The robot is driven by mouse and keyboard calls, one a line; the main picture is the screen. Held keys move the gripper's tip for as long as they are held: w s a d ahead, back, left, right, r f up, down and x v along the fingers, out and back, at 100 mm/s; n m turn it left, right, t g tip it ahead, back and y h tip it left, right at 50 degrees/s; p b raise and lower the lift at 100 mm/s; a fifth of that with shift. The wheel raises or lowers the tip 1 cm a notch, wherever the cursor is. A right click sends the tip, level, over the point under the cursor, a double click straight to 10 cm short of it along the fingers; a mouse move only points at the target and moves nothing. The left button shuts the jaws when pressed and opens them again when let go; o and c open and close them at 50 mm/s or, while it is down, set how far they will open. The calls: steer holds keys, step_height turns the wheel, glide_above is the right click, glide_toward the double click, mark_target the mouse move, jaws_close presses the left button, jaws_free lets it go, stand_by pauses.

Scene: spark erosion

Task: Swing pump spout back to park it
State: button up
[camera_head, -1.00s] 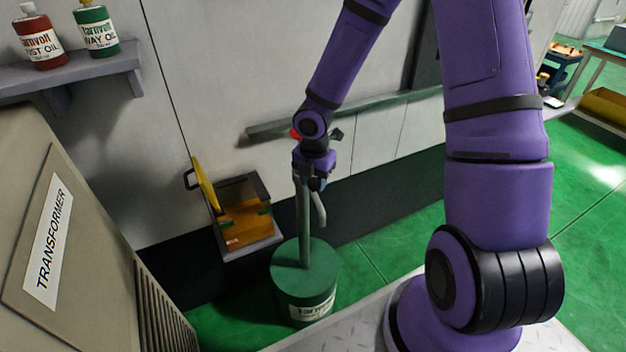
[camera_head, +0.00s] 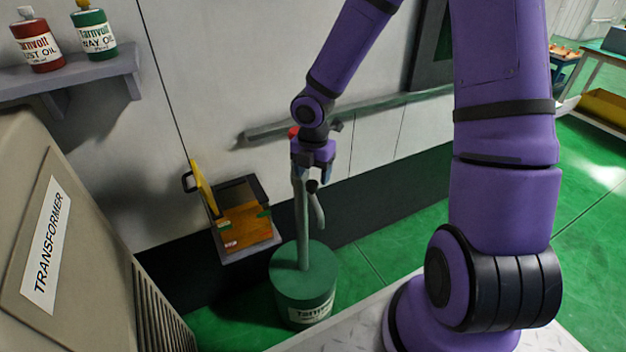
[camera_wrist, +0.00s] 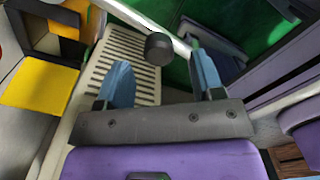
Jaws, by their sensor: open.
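The pump stands on a green drum (camera_head: 303,272) on the floor, with a grey upright tube (camera_head: 302,225). A short curved spout (camera_head: 319,212) hangs at the tube's right side. My gripper (camera_head: 312,182) is at the top of the pump, pointing down, and partly hides the pump head. In the wrist view its two blue fingers (camera_wrist: 160,62) are apart. A dark round knob (camera_wrist: 159,47) shows between and just beyond the fingertips, and a pale tube runs behind it. I cannot tell whether either finger touches the pump.
The transformer cabinet (camera_head: 90,215) fills the left side. A shelf (camera_head: 75,75) holds two bottles. A grey rail (camera_head: 350,115) runs along the wall behind.

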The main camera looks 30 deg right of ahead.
step_height(320, 180, up, 8)
steer(key=shift+f, duration=0.25)
stand_by(0.5)
